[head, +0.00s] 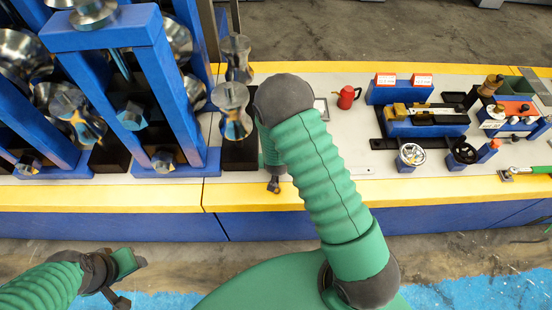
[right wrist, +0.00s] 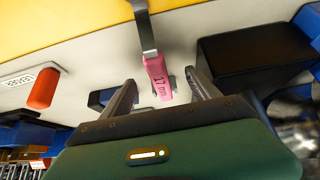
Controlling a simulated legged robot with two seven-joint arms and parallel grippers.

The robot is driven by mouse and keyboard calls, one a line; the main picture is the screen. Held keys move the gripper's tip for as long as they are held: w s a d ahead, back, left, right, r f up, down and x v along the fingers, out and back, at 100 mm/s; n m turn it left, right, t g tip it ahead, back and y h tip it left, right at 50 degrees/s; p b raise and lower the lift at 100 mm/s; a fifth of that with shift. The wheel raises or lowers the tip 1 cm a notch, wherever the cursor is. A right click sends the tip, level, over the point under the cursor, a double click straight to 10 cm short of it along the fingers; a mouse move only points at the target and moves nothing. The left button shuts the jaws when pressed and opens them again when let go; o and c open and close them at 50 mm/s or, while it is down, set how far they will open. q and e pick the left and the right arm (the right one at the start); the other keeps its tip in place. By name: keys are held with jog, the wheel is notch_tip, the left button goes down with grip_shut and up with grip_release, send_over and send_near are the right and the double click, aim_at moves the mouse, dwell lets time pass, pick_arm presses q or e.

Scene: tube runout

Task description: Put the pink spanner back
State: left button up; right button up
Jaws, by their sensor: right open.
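The pink spanner (right wrist: 158,78) shows in the right wrist view, with a pink handle marked 17 mm and a metal shaft running up to the yellow edge strip. My right gripper (right wrist: 160,82) is open, with one finger on each side of the handle's end. I cannot tell whether either finger touches it. In the head view the spanner does not show; my right arm covers that part of the bench, and only a dark tip of the right gripper (head: 273,185) shows. My left gripper (head: 128,275) is low at the left, off the bench, its jaw state unclear.
Blue stands (head: 165,100) with metal rollers fill the bench's left. A black block (right wrist: 255,48) is close beside the right gripper. A red can (head: 346,97), a blue vise (head: 425,128), handwheels (head: 411,155) and a green-handled ratchet (head: 530,169) stand to the right.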

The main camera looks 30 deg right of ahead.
jog(key=shift+p+v, duration=2.3)
jog(key=shift+v, duration=0.75)
jog(key=shift+r, duration=0.1)
jog(key=p+v, duration=0.9)
jog(key=v, duration=0.7)
jog(key=shift+r, duration=0.3)
